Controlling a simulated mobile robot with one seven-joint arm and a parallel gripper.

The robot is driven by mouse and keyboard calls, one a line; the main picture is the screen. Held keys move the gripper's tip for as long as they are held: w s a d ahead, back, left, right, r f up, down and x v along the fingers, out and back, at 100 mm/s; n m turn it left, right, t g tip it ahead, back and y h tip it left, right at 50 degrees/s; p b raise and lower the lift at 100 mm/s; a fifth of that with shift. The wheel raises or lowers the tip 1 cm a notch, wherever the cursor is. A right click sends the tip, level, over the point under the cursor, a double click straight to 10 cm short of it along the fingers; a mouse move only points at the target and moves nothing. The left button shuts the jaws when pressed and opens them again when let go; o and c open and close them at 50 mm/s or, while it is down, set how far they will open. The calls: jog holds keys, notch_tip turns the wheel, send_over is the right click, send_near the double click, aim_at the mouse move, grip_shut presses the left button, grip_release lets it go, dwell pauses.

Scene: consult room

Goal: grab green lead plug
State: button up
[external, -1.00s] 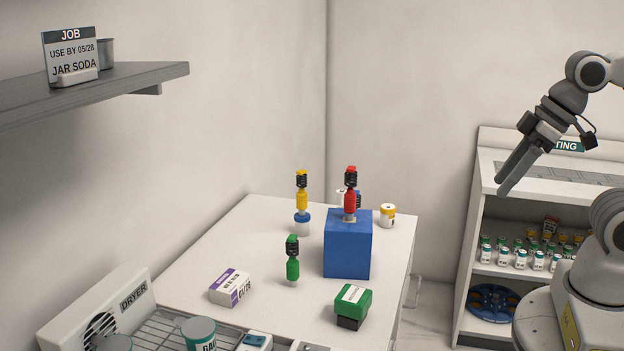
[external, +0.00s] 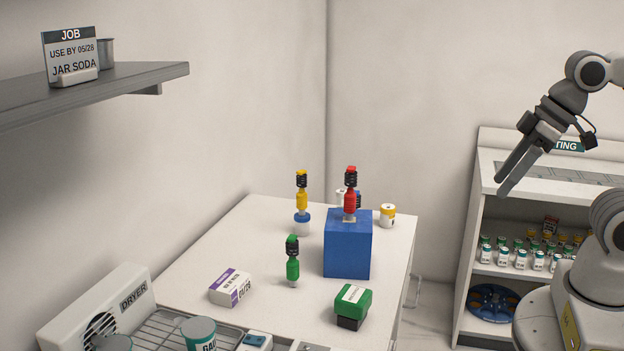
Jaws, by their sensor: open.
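The green lead plug (external: 293,268) stands upright on the white table (external: 215,257), with a green body and a black ribbed upper part. It is in front of and left of a blue block (external: 348,250). A red plug (external: 350,200) stands on top of that block. A yellow plug (external: 302,198) stands on a small white jar with a blue lid (external: 302,224) farther back. My gripper (external: 503,188) is open and empty, high at the right, well away from the green plug and pointing down-left.
A purple-and-white box (external: 230,288) lies left of the green plug. A green-and-black block (external: 352,306) lies to its right. A yellow-lidded jar (external: 388,216) stands behind. A dryer (external: 100,310) and rack occupy the front left. A shelf unit (external: 480,200) stands near my arm.

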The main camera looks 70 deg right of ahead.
jog(key=w+d+f+n+g+h+b, duration=0.1)
jog(key=w+d+f+n+h, duration=0.15)
jog(key=w, duration=0.25)
jog(key=w+d+f+n+g+h, duration=0.1)
jog(key=w+d+f+n, duration=0.1)
jog(key=w+n, duration=0.25)
jog(key=n+t+h+b, duration=0.1)
jog(key=n+t+h, duration=0.2)
jog(key=n+h, duration=0.7)
send_near(292, 243)
jog(key=s+d+r+n+y, duration=0.35)
jog(key=s+d, duration=0.35)
jog(key=d, duration=0.3)
jog(key=w+a+f+n+t, duration=0.4)
jog(key=w+a+n, duration=0.2)
jog(key=w+n, duration=0.1)
jog(key=shift+m, duration=0.25)
jog(key=x, duration=0.5)
jog(key=shift+w+d+f, duration=0.1)
jog(key=shift+d+f, duration=0.1)
jog(key=shift+d, duration=0.15)
jog(key=x, duration=0.5)
jog(key=shift+d+f, duration=0.3)
jog(key=shift+d, duration=0.15)
grip_shut()
